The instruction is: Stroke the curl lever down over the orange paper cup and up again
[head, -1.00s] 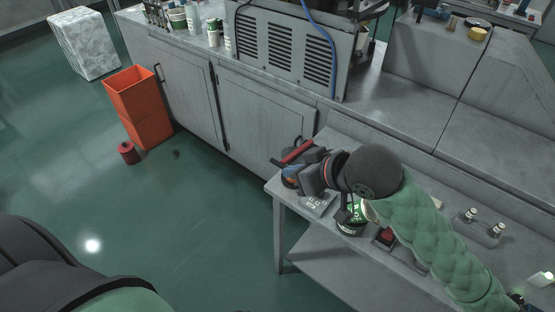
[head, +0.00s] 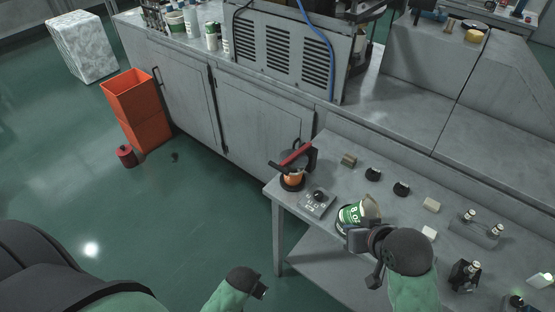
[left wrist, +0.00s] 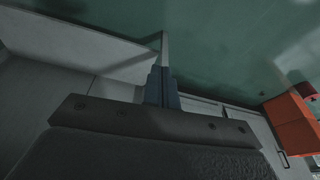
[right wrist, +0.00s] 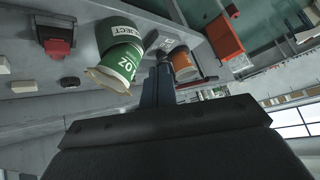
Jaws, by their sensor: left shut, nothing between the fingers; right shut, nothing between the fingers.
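The curl lever with its red handle (head: 298,153) stands at the near left corner of the grey bench. The orange paper cup (head: 292,180) sits upright beneath it, partly hidden by the dark lever parts; I cannot tell how far the lever is raised. In the right wrist view the cup (right wrist: 183,64) and the red handle (right wrist: 196,82) show beyond my fingers. My right gripper (head: 351,236) is shut and empty, apart from the lever, beside the green-and-white container. My left gripper (head: 263,292) is shut and empty, low in front of the bench.
A small control box (head: 317,203) sits beside the cup. Several small blocks and knobs lie farther right. An orange bin (head: 137,105) stands on the floor at left.

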